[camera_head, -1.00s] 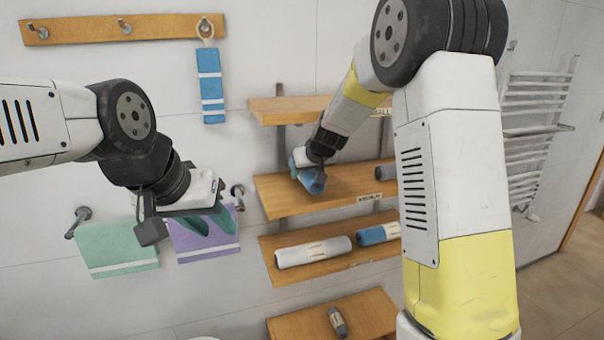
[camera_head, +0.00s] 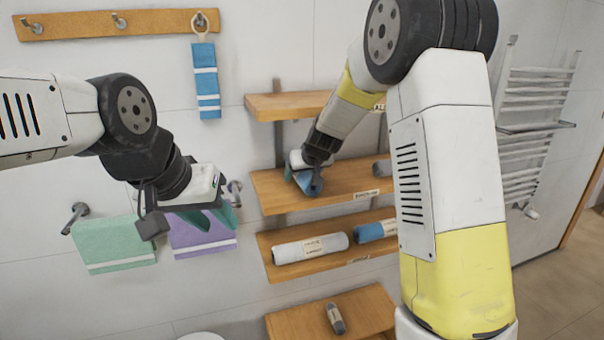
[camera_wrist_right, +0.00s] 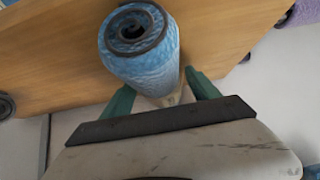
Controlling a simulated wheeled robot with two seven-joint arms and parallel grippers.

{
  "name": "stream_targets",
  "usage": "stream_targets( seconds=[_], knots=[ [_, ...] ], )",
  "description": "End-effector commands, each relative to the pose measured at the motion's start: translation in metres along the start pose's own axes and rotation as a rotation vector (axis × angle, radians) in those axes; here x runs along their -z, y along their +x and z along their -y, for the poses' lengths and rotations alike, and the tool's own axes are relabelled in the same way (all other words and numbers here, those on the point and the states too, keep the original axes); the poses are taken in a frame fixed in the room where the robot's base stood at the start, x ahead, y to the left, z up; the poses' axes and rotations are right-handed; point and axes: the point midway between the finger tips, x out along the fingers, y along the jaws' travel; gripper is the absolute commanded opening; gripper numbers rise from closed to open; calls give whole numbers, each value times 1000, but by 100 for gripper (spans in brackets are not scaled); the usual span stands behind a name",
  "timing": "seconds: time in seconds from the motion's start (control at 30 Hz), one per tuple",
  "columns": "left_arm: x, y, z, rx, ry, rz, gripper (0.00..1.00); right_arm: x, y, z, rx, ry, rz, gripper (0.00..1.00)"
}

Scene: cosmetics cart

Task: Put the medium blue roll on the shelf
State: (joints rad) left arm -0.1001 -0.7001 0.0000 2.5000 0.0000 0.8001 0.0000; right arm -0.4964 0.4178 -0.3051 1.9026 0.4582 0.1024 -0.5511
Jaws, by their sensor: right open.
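The blue roll (camera_head: 314,184) is on the middle wooden shelf (camera_head: 340,184), near its left end. The right wrist view shows the roll (camera_wrist_right: 150,66) end-on, with a dark rim, over the wood. My right gripper (camera_wrist_right: 162,92) is open, with one teal finger on each side of the roll; whether either touches it I cannot tell. In the head view my right gripper (camera_head: 306,176) partly hides the roll. My left gripper (camera_head: 212,217) is open and empty, in front of the hanging towels.
A grey roll (camera_head: 381,169) lies farther right on the middle shelf, partly behind my arm. The lower shelf holds a long white-grey roll (camera_head: 310,248) and another blue roll (camera_head: 374,231). A small grey roll (camera_head: 336,318) lies on the bottom shelf.

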Motion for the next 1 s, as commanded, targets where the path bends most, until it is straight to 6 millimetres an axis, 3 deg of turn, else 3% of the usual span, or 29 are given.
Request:
stream_targets(
  seconds=[0.17, 0.5, 0.7, 1.0],
  knots=[
    [0, 0, 0, 0, 0, 0, 36, 3, -7, 2, 1, -3, -2, 70],
    [0, 0, 0, 0, 0, 0, 36, 4, -72, 3, 4, -4, -6, 70],
    [0, 0, 0, 0, 0, 0, 36, 3, -101, 2, 4, -3, -4, 70],
    [0, 0, 0, 0, 0, 0, 36, 1, -122, 0, 3, 1, 0, 70]
  ],
)
